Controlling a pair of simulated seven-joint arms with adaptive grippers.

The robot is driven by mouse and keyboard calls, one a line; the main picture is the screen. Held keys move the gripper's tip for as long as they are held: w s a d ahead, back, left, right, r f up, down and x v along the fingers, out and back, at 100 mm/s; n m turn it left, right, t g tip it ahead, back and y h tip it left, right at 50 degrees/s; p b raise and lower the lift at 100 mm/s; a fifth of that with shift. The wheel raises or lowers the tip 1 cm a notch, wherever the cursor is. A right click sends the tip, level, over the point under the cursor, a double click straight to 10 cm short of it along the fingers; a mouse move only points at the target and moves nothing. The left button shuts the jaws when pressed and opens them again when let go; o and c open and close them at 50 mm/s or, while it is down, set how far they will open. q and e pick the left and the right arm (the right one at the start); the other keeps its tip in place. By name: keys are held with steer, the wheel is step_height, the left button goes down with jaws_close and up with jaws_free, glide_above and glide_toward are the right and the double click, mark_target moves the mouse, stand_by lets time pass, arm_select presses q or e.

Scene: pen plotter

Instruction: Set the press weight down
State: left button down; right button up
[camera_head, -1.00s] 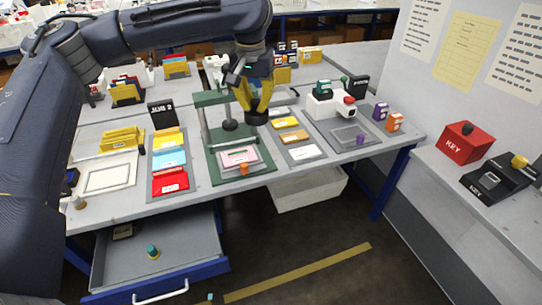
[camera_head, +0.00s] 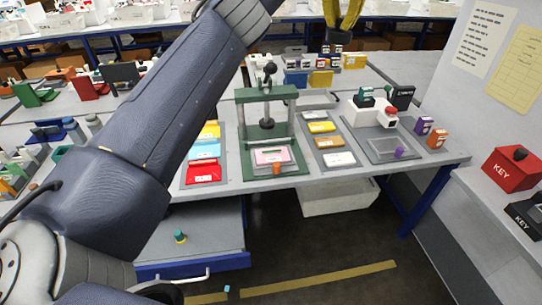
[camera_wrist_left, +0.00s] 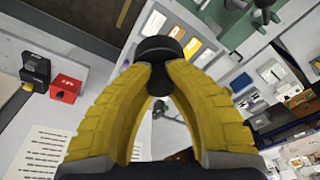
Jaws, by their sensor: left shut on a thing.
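The press weight (camera_wrist_left: 158,52) is a black, rounded piece with a knob. In the left wrist view it sits between the yellow fingertips of my left gripper (camera_wrist_left: 160,72), which is shut on it. The green press (camera_head: 267,95) stands on the table with a black knob on top. A pink card (camera_head: 272,156) lies at its base. The right gripper is not in view.
Coloured card trays (camera_head: 204,150) lie left of the press, and a grey card tray (camera_head: 326,143) lies right of it. A white device with a red button (camera_head: 390,112) stands further right. A drawer (camera_head: 190,240) is open below. My left arm covers the left side.

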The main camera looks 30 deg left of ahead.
arm_select(q)
steer(key=w+a+r+n, duration=0.1)
steer(key=w+a, duration=0.1)
steer(key=a, duration=0.6)
steer(key=s+a+f+n, duration=0.1)
steer(key=a+f+n, duration=0.1)
steer(key=a+f, duration=0.65)
steer(key=s+a+f+n, duration=0.15)
steer(key=a+f, duration=0.25)
steer(key=a, duration=0.9)
steer(key=s+a+f+n, duration=0.1)
steer(key=s+f, duration=0.4)
steer(key=f, duration=0.6)
steer(key=s+a+f+n, duration=0.1)
steer(key=s+f, duration=0.3)
steer(key=f, duration=0.7)
steer(key=s+a+f+n, duration=0.15)
steer(key=s+f, duration=0.35)
steer(key=f, duration=0.6)
steer(key=shift+y, duration=0.4)
steer(key=w+d, duration=0.7)
steer(key=d, duration=0.2)
steer(key=w+d, duration=0.4)
steer(key=shift+w+d, duration=0.35)
steer(key=shift+d, duration=0.05)
steer(key=shift+d+f, duration=0.1)
steer(key=shift+f, duration=1.7)
steer(key=shift+f, duration=0.15)
